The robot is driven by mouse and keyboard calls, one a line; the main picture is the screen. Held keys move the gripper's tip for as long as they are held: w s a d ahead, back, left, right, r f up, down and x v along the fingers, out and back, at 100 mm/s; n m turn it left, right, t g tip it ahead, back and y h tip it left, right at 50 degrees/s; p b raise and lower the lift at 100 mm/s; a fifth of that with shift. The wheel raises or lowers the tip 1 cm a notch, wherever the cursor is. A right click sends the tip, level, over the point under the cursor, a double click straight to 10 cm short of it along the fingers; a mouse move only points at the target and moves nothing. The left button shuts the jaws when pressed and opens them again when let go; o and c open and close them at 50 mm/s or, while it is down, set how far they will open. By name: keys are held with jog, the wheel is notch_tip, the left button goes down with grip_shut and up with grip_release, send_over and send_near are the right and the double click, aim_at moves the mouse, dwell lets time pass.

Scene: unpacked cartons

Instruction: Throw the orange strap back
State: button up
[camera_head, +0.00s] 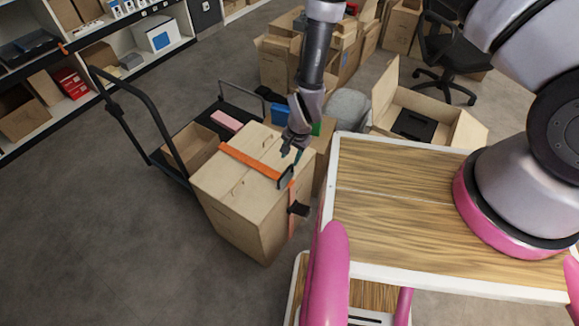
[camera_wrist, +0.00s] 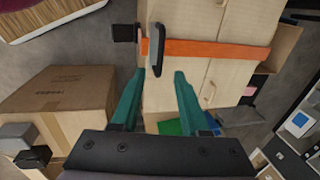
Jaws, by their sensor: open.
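The orange strap (camera_head: 250,161) lies across the top of a closed carton (camera_head: 229,188) and hangs down its right side. A dark buckle or handle (camera_head: 286,177) sits on the strap near the carton's right top edge. A black end piece (camera_head: 299,209) shows lower on that side. My gripper (camera_head: 291,151) is above the carton's right part, near the buckle. In the wrist view the strap (camera_wrist: 222,49) and the buckle (camera_wrist: 157,48) lie beyond my two green fingers (camera_wrist: 156,80), which are apart with nothing seen between them.
A cart with a black handle (camera_head: 150,112) stands left of the carton, with an open box (camera_head: 193,149) on it. A wood-topped table (camera_head: 400,175) with a white edge is close on the right. More cartons stand behind. Floor at left is clear.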

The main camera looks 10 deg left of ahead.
aim_at(286, 171)
jog(key=f, duration=0.2)
jog(key=a+f, duration=0.1)
jog(key=f, duration=0.4)
jog(key=shift+w+a+f, duration=0.25)
jog(key=shift+w+f, duration=0.05)
jog(key=shift+f, duration=0.05)
grip_shut()
dwell(1.0)
